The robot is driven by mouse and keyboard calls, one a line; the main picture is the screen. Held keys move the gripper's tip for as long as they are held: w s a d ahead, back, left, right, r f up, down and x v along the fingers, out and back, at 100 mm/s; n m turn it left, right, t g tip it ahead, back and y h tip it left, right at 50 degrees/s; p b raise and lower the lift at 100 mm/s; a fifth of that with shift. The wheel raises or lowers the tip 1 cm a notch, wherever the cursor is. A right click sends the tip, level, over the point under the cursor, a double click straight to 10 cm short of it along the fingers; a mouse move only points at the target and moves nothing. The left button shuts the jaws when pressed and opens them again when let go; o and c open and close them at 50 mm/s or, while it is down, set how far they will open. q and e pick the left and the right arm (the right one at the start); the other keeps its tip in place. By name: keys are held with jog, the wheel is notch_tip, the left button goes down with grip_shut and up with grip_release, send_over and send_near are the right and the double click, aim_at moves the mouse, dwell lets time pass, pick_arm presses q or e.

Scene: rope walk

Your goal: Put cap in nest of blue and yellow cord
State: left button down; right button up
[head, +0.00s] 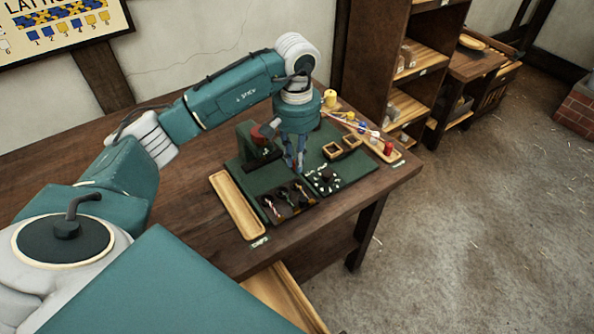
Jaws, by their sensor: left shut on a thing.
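My left gripper (299,168) points down over the green work board, just behind a dark tray (268,218) with compartments. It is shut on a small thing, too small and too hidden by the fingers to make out. The dark tray holds several small bundles of coloured cord (272,206), some with red and white strands. I cannot tell which one is blue and yellow. I cannot pick out the cap for certain. My right gripper is not in view.
A long wooden tray (238,205) left of the board looks empty.

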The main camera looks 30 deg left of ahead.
pick_arm(q)
jog(key=shift+f, duration=0.7)
notch_tip(320, 180, down, 4)
jog(key=shift+r+p, duration=0.1)
jog(key=shift+p, duration=0.3)
jog(key=shift+f+b, duration=0.65)
jog(key=shift+b, duration=0.1)
jog(key=c, duration=1.7)
grip_release()
jog(key=shift+r, duration=0.1)
